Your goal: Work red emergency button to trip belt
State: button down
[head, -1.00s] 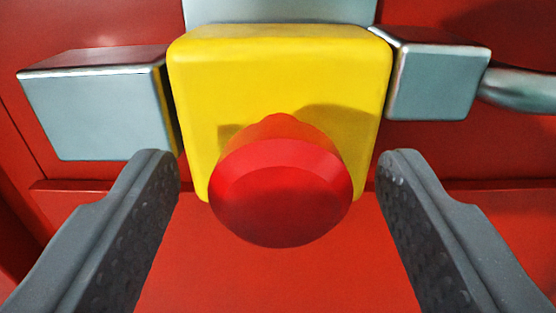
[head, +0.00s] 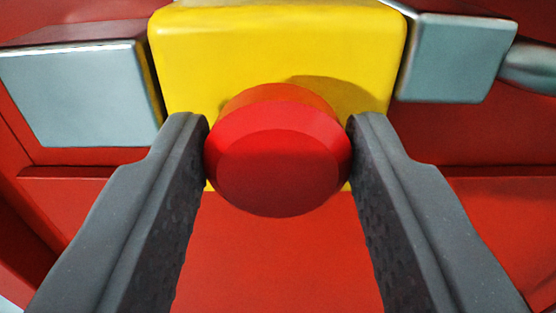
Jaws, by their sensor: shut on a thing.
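The red emergency button (head: 278,160) is a wide mushroom head in the middle of the head view. It sticks out from the front of a yellow box (head: 270,50). My gripper (head: 278,145) is shut on the button, with one dark grey finger at its left side and the other at its right side. The fingertips reach close to the yellow box's front. The button's stem is mostly hidden behind its head.
A grey metal block (head: 75,95) sits left of the yellow box, and another grey block (head: 455,58) sits right of it with a grey pipe (head: 530,66) leading off. A red panel (head: 280,260) lies behind and below. The space directly below the button is clear.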

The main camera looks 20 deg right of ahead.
jog(key=shift+r, duration=0.15)
jog(key=c, duration=1.2)
grip_release()
jog(key=shift+w, duration=0.1)
jog(key=o, duration=0.3)
jog(key=shift+w, duration=0.1)
jog(key=shift+o, duration=0.2)
jog(key=p+v, duration=0.2)
jog(key=v, duration=1.2)
jog(key=shift+w, duration=0.1)
